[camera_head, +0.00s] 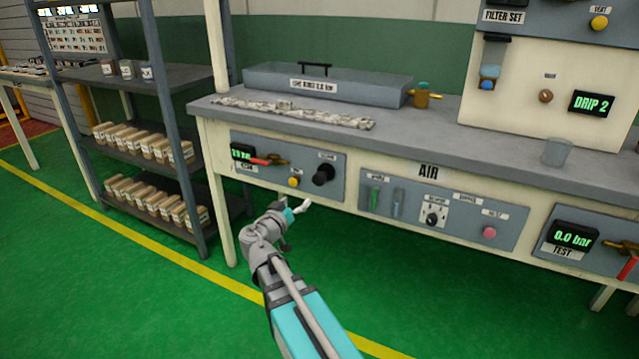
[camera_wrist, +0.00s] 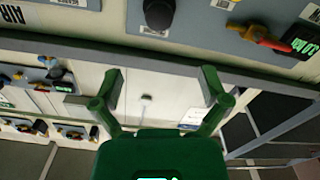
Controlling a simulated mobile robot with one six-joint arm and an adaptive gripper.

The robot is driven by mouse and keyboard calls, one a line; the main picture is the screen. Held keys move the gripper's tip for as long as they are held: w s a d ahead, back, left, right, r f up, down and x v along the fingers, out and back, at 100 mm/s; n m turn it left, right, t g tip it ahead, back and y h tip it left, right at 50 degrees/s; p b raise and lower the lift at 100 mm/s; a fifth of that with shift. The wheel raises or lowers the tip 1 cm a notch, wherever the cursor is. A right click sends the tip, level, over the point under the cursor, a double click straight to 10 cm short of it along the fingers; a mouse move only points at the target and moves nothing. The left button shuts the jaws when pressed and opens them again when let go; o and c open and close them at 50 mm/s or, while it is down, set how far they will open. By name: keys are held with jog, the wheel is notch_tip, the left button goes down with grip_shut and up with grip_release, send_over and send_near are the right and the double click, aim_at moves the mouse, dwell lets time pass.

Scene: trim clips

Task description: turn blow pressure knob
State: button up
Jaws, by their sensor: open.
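A black round knob (camera_head: 323,174) sits on the left grey panel (camera_head: 338,196) of the bench front. Its small label is too blurred to read, so I cannot confirm it as the blow pressure knob. The black knob (camera_wrist: 158,14) also shows at the top of the wrist view, beyond my fingers. My gripper (camera_head: 301,207) is below and left of the knob in the head view, apart from it. In the wrist view my gripper (camera_wrist: 162,88) has its two green fingers spread wide with nothing between them.
The same panel carries a yellow button (camera_head: 294,182), a red-handled valve (camera_head: 268,161) and a green display (camera_head: 242,152). An AIR panel (camera_head: 410,207) with a selector knob (camera_head: 432,217) is to the right. A shelf rack (camera_head: 178,120) stands left. Green floor in front is clear.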

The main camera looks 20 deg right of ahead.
aim_at(317, 181)
jog(key=shift+w+d, duration=0.1)
jog(key=x, duration=1.3)
jog(key=shift+w+d, duration=0.15)
jog(key=shift+d, duration=0.05)
jog(key=shift+c, duration=0.2)
jog(key=c, duration=1.1)
jog(key=shift+d, duration=0.15)
